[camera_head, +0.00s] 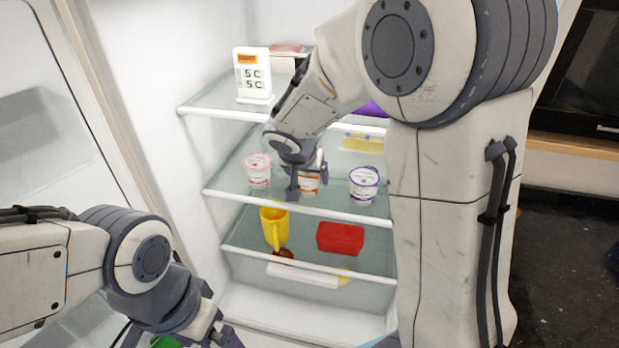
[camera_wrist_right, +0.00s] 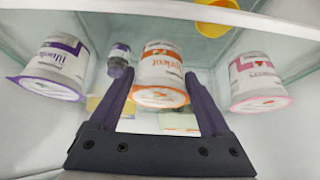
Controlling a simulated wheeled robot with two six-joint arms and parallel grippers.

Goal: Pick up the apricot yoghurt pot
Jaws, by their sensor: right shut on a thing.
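The apricot yoghurt pot (camera_head: 309,184), white with orange lettering, is at the middle glass shelf of the fridge, between two other pots. My right gripper (camera_head: 306,176) is shut on it and hides much of it in the head view. In the right wrist view, which looks upside down, the pot (camera_wrist_right: 161,72) with its orange-rimmed lid sits between the two dark fingers. I cannot tell whether its base touches the shelf. My left gripper (camera_head: 218,334) is low at the bottom edge, partly cut off, away from the shelves.
A pink-rimmed pot (camera_head: 258,170) stands left of the apricot pot and a purple-rimmed pot (camera_head: 364,185) right of it. A yellow mug (camera_head: 274,229) and a red box (camera_head: 340,238) are on the shelf below.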

